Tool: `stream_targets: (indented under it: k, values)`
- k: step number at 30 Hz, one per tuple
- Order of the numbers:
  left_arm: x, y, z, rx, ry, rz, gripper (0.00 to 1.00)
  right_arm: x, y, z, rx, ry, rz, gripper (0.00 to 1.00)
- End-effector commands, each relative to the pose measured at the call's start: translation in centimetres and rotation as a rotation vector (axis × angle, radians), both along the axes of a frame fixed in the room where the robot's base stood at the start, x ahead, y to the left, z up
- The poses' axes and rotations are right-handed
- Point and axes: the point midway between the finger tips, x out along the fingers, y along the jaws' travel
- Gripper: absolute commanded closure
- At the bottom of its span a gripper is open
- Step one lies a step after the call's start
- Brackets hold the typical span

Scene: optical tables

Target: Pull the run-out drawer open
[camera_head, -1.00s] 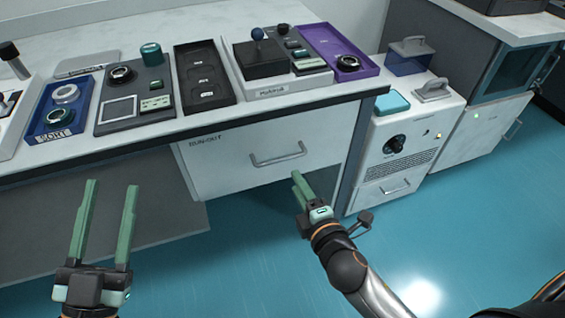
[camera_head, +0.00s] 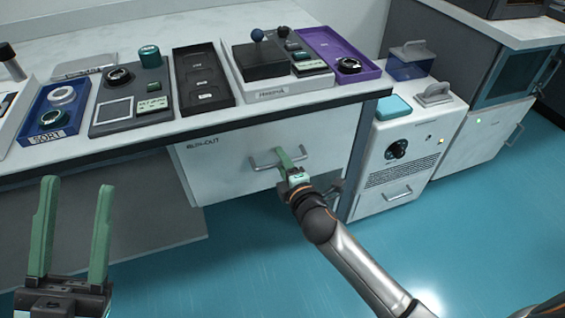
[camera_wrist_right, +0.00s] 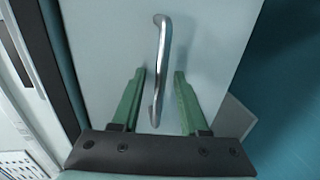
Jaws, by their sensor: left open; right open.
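The run-out drawer (camera_head: 228,170) is a white front under the bench, flush with the bench side, so it looks shut. Its metal bar handle (camera_head: 262,163) is partly hidden by my right gripper (camera_head: 290,155). In the right wrist view the handle (camera_wrist_right: 160,62) runs between the two green fingers of my right gripper (camera_wrist_right: 157,90), which are open on either side of it with gaps showing. I cannot tell whether a finger touches it. My left gripper (camera_head: 74,230) is open and empty at the lower left, in front of the bench.
The bench top (camera_head: 120,45) holds several trays, including a blue sort tray (camera_head: 57,108), a black tray (camera_head: 202,82) and a purple tray (camera_head: 340,52). A white cabinet (camera_head: 400,150) stands right of the drawer. The blue floor (camera_head: 250,260) before the drawer is clear.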

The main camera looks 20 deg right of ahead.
Motion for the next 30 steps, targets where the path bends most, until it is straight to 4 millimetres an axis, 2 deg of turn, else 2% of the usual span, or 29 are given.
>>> stream_targets:
  k: [3, 15, 30]
  values:
    - [0.01, 0.0, 0.01, 0.0, 0.0, 0.0, 0.5, -0.02, 0.0, 0.0, 0.0, 0.0, 0.0, 0.57]
    - [0.01, 0.0, 0.0, 0.0, 0.001, 0.0, 0.5, -0.05, -0.01, 0.0, 0.0, 0.0, 0.0, 1.0]
    - [0.01, -0.01, -0.01, 0.0, 0.001, 0.0, 0.5, -0.06, -0.02, -0.03, 0.0, 0.001, 0.0, 1.0]
